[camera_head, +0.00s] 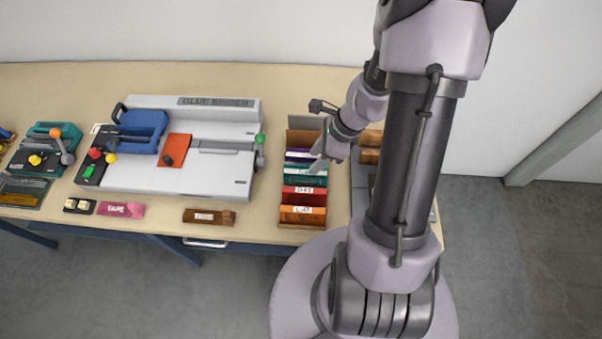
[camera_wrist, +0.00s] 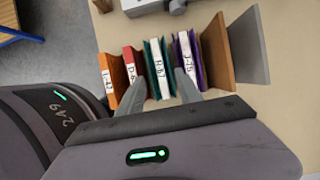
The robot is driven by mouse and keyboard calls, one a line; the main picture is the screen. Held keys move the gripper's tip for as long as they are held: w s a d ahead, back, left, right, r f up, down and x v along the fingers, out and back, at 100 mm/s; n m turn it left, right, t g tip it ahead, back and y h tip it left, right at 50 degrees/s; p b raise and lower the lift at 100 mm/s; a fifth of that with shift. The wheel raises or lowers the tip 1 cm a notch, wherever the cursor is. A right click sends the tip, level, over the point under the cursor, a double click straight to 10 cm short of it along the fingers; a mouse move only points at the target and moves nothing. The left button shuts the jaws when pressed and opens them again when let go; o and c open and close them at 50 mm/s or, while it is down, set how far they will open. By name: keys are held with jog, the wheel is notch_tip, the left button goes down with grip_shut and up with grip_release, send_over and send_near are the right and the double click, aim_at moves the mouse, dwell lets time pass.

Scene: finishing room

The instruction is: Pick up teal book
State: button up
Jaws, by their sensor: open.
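The teal book (camera_wrist: 154,58) stands upright with a white spine label in a row of books, between a red book (camera_wrist: 131,63) and a purple book (camera_wrist: 188,60). In the head view the teal book (camera_head: 306,181) is partly covered by my gripper (camera_head: 318,165), which reaches in from the right. In the wrist view my gripper (camera_wrist: 159,77) is open, one finger on the red book's side and one on the purple book's side, with the teal book lined up between the tips. I cannot tell whether the fingers touch any book.
An orange book (camera_wrist: 109,72) stands at one end of the row; a brown panel (camera_wrist: 217,50) and a grey plate (camera_wrist: 248,45) stand at the other. The glue binder (camera_head: 215,115) lies left of the row. A brown block (camera_head: 208,217) lies near the table (camera_head: 200,80) front edge.

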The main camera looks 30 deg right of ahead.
aim_at(306, 172)
jog(key=b+x, duration=0.3)
jog(key=x, duration=0.5)
jog(key=shift+s+d+f, duration=0.1)
jog(key=shift+s+f, duration=0.05)
jog(key=shift+f, duration=0.2)
jog(key=shift+f+b, duration=0.25)
jog(key=shift+b, duration=0.3)
grip_shut()
